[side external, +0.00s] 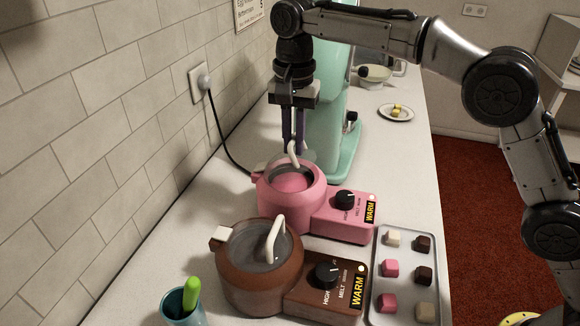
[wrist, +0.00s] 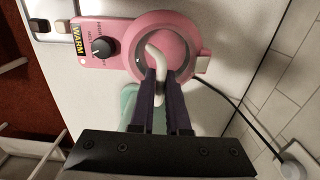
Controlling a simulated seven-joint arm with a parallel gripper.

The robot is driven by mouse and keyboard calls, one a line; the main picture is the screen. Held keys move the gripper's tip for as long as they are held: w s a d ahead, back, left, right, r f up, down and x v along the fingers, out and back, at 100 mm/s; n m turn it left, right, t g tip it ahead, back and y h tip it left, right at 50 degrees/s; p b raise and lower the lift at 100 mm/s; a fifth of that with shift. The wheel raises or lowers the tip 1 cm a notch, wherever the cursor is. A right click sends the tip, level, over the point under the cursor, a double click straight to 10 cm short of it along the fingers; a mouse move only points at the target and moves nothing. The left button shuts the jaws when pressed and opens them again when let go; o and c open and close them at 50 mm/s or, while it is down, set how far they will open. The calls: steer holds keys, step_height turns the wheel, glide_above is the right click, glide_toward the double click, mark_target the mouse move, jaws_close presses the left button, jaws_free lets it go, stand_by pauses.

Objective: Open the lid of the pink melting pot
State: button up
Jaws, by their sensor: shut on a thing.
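The pink melting pot (side external: 291,205) stands on the counter behind the brown pot, its control box with a black dial to its right. Its pale curved lid handle (side external: 293,152) rises at the pot's far side. My gripper (side external: 295,143) points down with its dark fingers shut on this handle. In the wrist view the pink pot (wrist: 199,38) lies beyond my fingertips (wrist: 161,76), and the handle (wrist: 154,53) runs up between them. A pink surface shows inside the pot's dark rim. The lid is mostly hidden, and I cannot tell how far it is tilted.
The brown pot (side external: 232,280) with a grey lid stands in front. A tray (side external: 408,234) of coloured cubes is to the right. A mint-green mixer (side external: 340,150) is close behind my gripper. A teal cup (side external: 172,312) stands front left. A black cord runs to the wall.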

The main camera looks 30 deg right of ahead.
mark_target(281, 160)
steer(key=shift+w+a+r, duration=0.8)
steer(key=shift+a+r, duration=0.1)
steer(key=shift+r, duration=0.05)
steer(key=o, duration=1.3)
